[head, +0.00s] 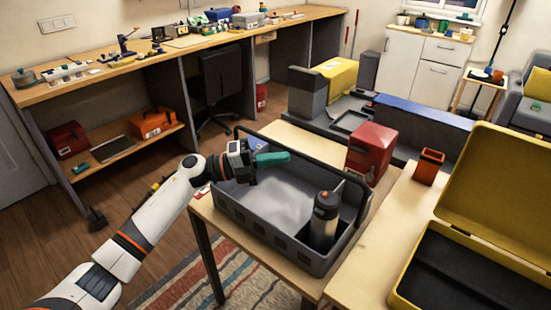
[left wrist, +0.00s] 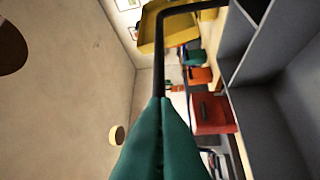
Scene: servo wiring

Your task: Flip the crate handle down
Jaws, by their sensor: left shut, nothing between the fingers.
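The grey crate (head: 262,218) stands on the wooden table with its open top up. Its dark handle (left wrist: 159,55) shows in the left wrist view as a thin black bar that bends near the top; it looks raised. My left gripper (head: 285,157) is over the crate's back left part, with its teal fingers shut and empty. In the left wrist view the fingertips (left wrist: 166,100) line up with the handle bar; I cannot tell whether they touch it. My right gripper is not in view.
A dark bottle (head: 324,218) stands in the crate's front right. A red box (head: 370,152) stands behind it to the right. An orange cup (head: 428,166) and an open yellow case (head: 500,200) are on the right table. The crate's middle is clear.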

